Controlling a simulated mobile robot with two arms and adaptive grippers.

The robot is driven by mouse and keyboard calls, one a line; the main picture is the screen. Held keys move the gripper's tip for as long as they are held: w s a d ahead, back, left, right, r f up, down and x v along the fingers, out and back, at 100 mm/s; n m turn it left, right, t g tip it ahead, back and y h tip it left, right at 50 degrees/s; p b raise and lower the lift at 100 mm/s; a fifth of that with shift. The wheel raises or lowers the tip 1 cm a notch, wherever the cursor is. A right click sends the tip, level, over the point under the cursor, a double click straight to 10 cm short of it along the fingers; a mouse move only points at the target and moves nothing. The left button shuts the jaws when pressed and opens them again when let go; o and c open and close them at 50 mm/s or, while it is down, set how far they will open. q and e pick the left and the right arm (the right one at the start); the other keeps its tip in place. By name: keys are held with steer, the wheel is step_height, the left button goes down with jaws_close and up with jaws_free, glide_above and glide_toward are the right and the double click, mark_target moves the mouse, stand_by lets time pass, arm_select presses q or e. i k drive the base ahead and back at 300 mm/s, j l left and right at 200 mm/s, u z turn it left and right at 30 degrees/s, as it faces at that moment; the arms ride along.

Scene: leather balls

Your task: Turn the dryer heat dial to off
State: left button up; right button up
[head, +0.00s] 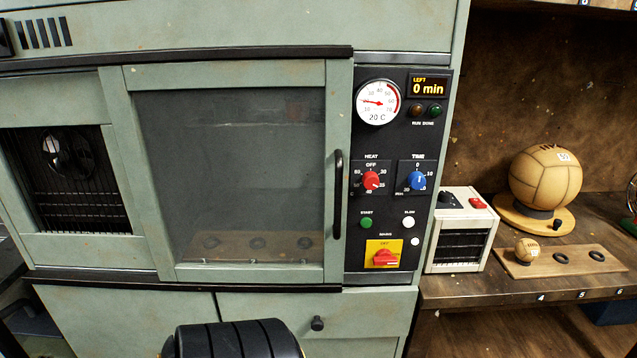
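The heat dial (371,180) is a red knob on the dryer's black control panel, under the label HEAT. OFF is printed above the knob, with numbers around it. Its pale mark seems to point to the lower right, away from OFF, but it is small. The dryer (230,75) is a green cabinet with a closed window door. The temperature gauge (378,102) reads about 20 C, and the display (429,85) reads LEFT 0 min.
A blue time dial (417,180) sits right of the heat dial. Below are a green start button (366,223) and a red main switch (385,258). The black door handle (338,195) stands out left of the panel. A small white unit (462,231) and a leather ball (545,178) stand right.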

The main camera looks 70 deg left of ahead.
mark_target(370, 180)
steer(key=u, duration=1.75)
